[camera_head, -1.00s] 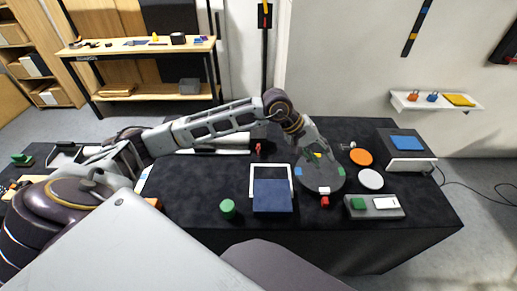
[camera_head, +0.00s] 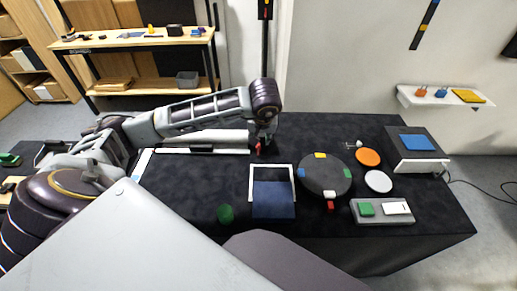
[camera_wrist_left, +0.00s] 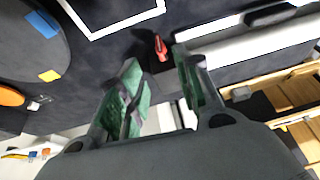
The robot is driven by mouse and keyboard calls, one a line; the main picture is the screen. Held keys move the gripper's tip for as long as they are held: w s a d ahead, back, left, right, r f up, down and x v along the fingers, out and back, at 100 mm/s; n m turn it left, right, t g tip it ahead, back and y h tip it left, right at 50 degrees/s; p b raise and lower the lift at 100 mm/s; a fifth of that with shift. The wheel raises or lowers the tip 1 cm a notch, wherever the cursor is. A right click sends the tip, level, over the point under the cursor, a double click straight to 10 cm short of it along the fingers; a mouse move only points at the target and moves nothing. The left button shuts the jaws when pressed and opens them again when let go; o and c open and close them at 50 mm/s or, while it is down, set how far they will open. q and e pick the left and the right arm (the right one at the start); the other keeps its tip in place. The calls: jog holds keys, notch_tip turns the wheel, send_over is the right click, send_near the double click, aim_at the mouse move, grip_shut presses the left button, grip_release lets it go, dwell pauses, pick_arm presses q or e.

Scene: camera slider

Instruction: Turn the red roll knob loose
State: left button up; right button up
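A small red piece (camera_head: 258,148), which looks like a red knob, stands near the back middle of the black table. It also shows in the left wrist view (camera_wrist_left: 160,46), on a dark base just beyond my fingertips. My left gripper (camera_head: 263,143) is beside and above it, pointing down, and partly hides it. In the wrist view the left gripper (camera_wrist_left: 157,65) is open, with green pads apart and nothing between them. A second red piece (camera_head: 330,206) sits at the front edge of the round grey disc (camera_head: 325,177). My right gripper is not in view.
A grey box with green and white buttons (camera_head: 383,211), orange (camera_head: 368,157) and pale (camera_head: 378,181) discs are at right. A long white bar (camera_head: 200,142) lies left.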

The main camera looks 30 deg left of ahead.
aim_at(259, 148)
pick_arm(q)
jog(key=shift+f, duration=0.1)
jog(key=shift+x, duration=6.75)
jog(key=shift+c, duration=0.3)
grip_shut()
